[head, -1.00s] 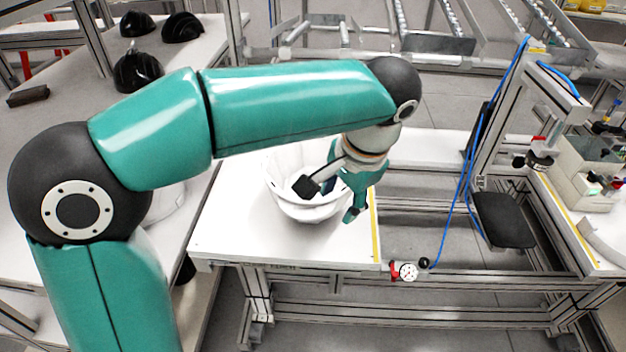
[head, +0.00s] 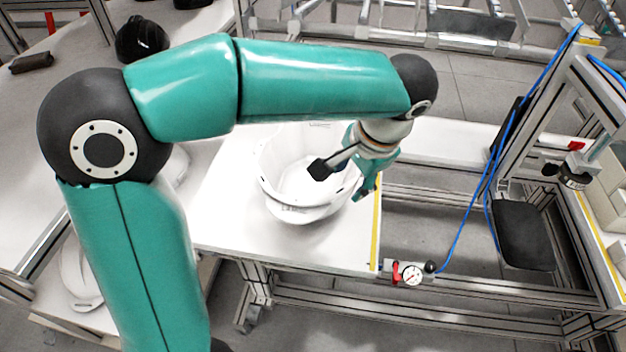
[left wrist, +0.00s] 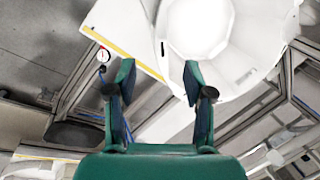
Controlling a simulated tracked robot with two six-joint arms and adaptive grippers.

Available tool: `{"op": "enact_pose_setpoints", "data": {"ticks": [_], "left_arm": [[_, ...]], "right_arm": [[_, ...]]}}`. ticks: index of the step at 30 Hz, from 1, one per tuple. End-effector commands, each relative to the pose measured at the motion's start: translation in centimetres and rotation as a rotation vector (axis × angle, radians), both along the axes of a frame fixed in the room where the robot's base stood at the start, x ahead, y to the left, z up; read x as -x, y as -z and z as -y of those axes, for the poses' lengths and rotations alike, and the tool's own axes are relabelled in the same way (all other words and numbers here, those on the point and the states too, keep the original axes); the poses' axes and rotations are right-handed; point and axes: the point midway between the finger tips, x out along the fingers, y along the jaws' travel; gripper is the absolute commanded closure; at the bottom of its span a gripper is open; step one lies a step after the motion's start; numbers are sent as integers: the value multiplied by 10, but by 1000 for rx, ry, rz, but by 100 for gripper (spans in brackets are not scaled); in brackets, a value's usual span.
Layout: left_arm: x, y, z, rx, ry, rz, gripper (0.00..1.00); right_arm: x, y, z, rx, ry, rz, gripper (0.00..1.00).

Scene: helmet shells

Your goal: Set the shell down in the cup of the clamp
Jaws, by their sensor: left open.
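A white helmet shell (head: 290,205) sits open side up on the white table (head: 235,235), near its right end. My left gripper (head: 358,184) is open at the shell's right rim, its fingers pointing down. In the left wrist view the shell (left wrist: 235,75) fills the upper right. The open fingers of my left gripper (left wrist: 158,75) straddle the area by its rim, and one fingertip overlaps the rim; I cannot tell whether it touches. A clamp-like fixture (head: 573,175) stands on the metal frame at the right; its cup cannot be made out clearly. My right gripper is not in view.
A black pad (head: 522,235) and blue hoses hang by the frame at the right. A gauge (head: 411,274) is on the table's front rail. Another white shell (head: 78,272) is at lower left, and a black shell (head: 140,38) stands on the left table. Open rails lie right of the table.

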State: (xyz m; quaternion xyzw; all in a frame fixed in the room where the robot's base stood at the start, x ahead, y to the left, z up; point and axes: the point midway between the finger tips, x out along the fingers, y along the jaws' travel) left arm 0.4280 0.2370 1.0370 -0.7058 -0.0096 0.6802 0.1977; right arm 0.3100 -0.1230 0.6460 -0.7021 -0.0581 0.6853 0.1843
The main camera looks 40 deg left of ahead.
Motion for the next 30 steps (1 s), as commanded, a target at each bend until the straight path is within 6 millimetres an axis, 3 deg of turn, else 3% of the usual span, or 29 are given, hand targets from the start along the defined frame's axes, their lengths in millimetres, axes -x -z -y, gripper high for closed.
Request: {"op": "enact_pose_setpoints", "data": {"ticks": [4,14,21,30], "left_arm": [[0,26,-9,-2,-3,-4,48],[0,48,-17,-1,-5,-3,48],[2,80,-26,0,-6,-3,48],[1,88,-28,1,-4,0,48]], "right_arm": [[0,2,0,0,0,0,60],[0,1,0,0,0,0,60],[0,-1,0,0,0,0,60],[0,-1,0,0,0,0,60]]}}
